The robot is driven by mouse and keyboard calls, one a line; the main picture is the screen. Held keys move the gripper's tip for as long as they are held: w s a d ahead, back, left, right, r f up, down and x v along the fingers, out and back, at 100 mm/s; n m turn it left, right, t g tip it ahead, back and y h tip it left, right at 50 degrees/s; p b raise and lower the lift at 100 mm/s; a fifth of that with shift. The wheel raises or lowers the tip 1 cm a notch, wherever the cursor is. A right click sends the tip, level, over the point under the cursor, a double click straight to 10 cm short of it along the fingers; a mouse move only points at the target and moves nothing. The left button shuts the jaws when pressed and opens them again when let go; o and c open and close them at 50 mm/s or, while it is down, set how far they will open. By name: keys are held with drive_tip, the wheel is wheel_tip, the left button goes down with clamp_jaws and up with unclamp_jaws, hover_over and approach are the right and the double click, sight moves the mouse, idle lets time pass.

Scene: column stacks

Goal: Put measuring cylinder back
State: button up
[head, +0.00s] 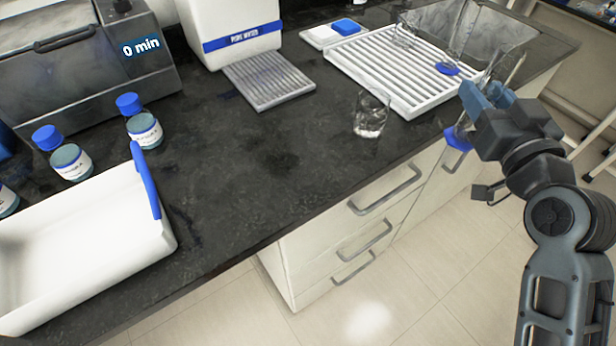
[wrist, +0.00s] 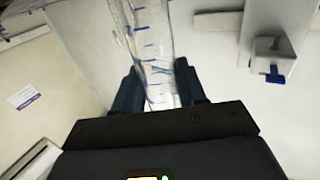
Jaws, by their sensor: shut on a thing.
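My gripper (head: 484,98) is shut on a clear measuring cylinder and holds it off the right end of the counter's front edge. The cylinder's blue base (head: 458,138) shows below the fingers, and its clear upper part rises behind them, tilted to the right. In the wrist view the clear tube with blue graduation marks (wrist: 152,45) sits between the fingers (wrist: 158,88). Its ends are cut off or hidden there. The white slatted drying rack (head: 385,78) lies on the counter, left of my gripper. A blue base (head: 447,68) of another clear glass piece is at the rack's right side.
A clear glass beaker (head: 371,115) stands before the rack, near the counter edge. More glassware (head: 405,35) is at the rack's back. A sink (head: 505,40) lies behind. A white tub (head: 90,240) and blue-capped bottles (head: 144,130) stand left. The middle counter is clear.

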drive_tip(key=s+a+r+n+g+y+b, duration=0.1)
drive_tip(key=s+a+r+n+y+b, duration=0.2)
drive_tip(key=a, duration=0.5)
drive_tip(key=a+r+n+g+y, duration=0.2)
drive_tip(key=a+n+y, duration=0.1)
drive_tip(key=a+y, duration=0.4)
drive_tip(key=shift+h, duration=0.6)
drive_tip(key=shift+w+a+f+p, duration=0.1)
drive_tip(key=shift+a+f+p, duration=0.15)
drive_tip(key=shift+a+f, duration=1.75)
drive_tip(key=shift+w+a+f+p, duration=0.1)
drive_tip(key=shift+a+f+p, duration=0.2)
drive_tip(key=shift+a+f, duration=1.65)
drive_tip(key=shift+w+a+f+p, duration=0.1)
drive_tip(key=shift+a+f+p, duration=0.15)
drive_tip(key=shift+a+f, duration=1.7)
drive_tip(key=shift+a+r, duration=0.55)
drive_tip(key=shift+f, duration=0.15)
drive_tip(key=o, duration=1.2)
